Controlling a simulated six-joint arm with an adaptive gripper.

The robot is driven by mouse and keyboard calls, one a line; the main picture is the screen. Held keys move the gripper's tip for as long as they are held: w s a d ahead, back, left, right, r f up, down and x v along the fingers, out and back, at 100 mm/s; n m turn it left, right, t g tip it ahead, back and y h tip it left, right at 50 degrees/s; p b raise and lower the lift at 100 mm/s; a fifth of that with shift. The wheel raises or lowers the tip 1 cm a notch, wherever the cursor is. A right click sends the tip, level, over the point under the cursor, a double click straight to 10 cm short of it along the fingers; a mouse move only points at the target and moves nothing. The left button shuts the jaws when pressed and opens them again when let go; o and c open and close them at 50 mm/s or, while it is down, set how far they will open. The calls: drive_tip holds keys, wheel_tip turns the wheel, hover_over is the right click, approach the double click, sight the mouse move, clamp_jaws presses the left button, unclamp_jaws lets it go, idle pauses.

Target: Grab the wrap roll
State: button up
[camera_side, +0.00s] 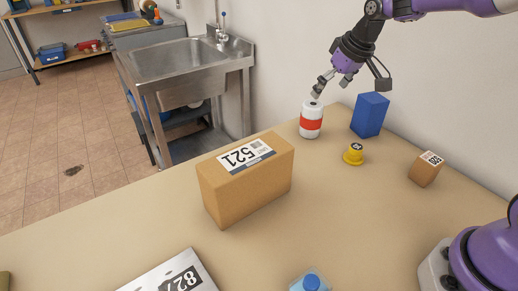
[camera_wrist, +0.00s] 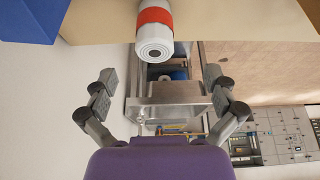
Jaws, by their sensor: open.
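The wrap roll (camera_side: 311,120) is a white cylinder with a red band. It stands upright near the table's far edge, by the wall. In the wrist view the wrap roll (camera_wrist: 155,32) shows at the top centre, its round end with a dark core facing the camera. My gripper (camera_side: 350,84) is above and slightly right of the roll in the side view, tilted, with its fingers spread. In the wrist view my gripper (camera_wrist: 160,88) is open and empty, and the roll lies beyond the fingertips, between their lines. One fingertip looks close to the roll's top in the side view; I cannot tell if they touch.
A blue box (camera_side: 370,115) stands right of the roll. A yellow object (camera_side: 353,154) and a small brown box (camera_side: 426,169) are nearer. A large carton marked 521 (camera_side: 245,182) stands left of centre. A metal sink (camera_side: 181,62) is beyond the table.

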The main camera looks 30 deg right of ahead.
sight(318, 105)
drive_tip(key=x, duration=0.2)
drive_tip(key=d+x, duration=0.1)
drive_tip(key=x, duration=0.2)
drive_tip(key=w+x, duration=0.1)
drive_tip(key=x, duration=0.1)
drive_tip(key=shift+w+d+f, duration=0.1)
drive_tip(key=shift+d+f, duration=0.05)
drive_tip(key=shift+f, duration=0.05)
drive_tip(key=x, duration=0.5)
drive_tip(key=shift+a+f, duration=0.25)
drive_tip(key=c, duration=0.9)
drive_tip(key=shift+c, duration=0.2)
